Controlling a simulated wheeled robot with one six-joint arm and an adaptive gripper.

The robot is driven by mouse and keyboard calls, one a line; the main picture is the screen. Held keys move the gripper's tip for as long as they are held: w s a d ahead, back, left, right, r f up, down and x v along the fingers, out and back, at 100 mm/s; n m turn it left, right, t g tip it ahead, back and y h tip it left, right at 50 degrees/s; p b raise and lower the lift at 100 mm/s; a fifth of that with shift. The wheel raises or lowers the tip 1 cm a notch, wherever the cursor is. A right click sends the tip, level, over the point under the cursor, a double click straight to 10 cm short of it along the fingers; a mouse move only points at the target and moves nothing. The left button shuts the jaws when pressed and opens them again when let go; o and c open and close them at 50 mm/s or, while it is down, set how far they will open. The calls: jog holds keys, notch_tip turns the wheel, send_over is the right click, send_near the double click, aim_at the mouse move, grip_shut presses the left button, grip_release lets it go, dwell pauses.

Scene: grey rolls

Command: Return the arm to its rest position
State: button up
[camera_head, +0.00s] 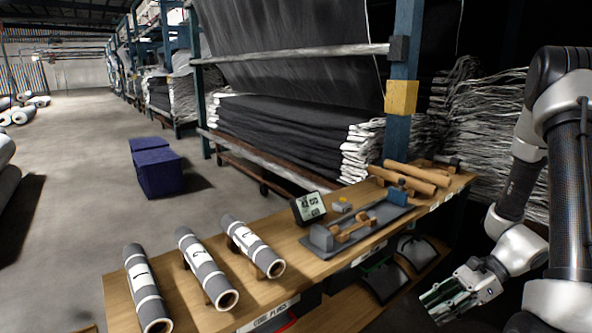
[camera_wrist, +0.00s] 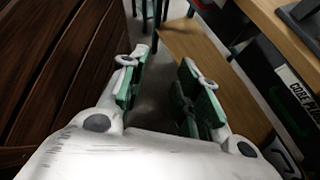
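My arm (camera_head: 520,170) hangs at the right edge of the head view, bent down, with the forearm reaching low to the front of the bench. My gripper (camera_head: 440,302) is beside the front edge of the wooden bench (camera_head: 290,262), below its top and apart from it. In the wrist view my gripper (camera_wrist: 160,92) has its two green-padded fingers spread, with an empty gap between them. It holds nothing.
Three grey rolls (camera_head: 147,288) with white labels lie on the bench's left half. A small display (camera_head: 308,207), a grey tray (camera_head: 326,238) and brown tubes (camera_head: 410,178) are farther right. Black trays (camera_head: 385,280) sit on the lower shelf near my gripper. Open floor lies left.

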jog(key=s+d+r+n+h, duration=0.3)
jog(key=s+r+n+h, duration=0.1)
jog(key=r+n, duration=0.35)
jog(key=s+d+r+n+h, duration=0.3)
jog(key=r+n+h, duration=0.2)
jog(key=r+n, duration=0.3)
jog(key=s+a+r+n+t+h, duration=0.1)
jog(key=r+t, duration=0.4)
jog(key=r, duration=0.7)
jog(key=shift+s+a+r+n+t+h, duration=0.3)
jog(key=shift+s+a+n+h, duration=0.1)
jog(key=shift+s+a+n, duration=0.65)
jog(key=shift+d, duration=0.15)
